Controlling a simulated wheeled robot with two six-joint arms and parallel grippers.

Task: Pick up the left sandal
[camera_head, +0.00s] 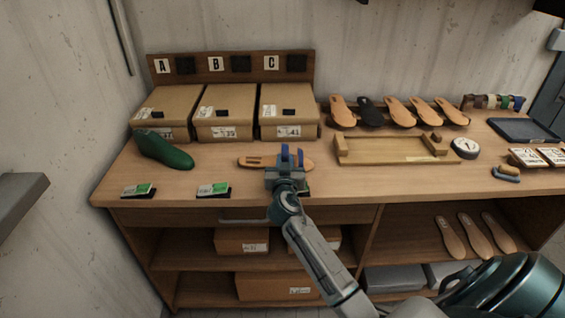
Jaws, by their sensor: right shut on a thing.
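A tan sandal (252,161) with dark slots near its left end lies lengthwise across the middle of the bench. My right gripper (292,155), with blue fingertips, comes in from the lower right and is shut on this sandal near its middle. The gripper hides part of the sandal, and I cannot tell whether it is clear of the bench top. My left gripper is not in view.
Boxes under A (165,106), B (226,106) and C (288,106) stand behind. A green shoe form (162,150) lies left. A wooden tray (390,158), round gauge (465,148) and row of soles (398,112) are right. Green-topped cards (213,190) lie near the front edge.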

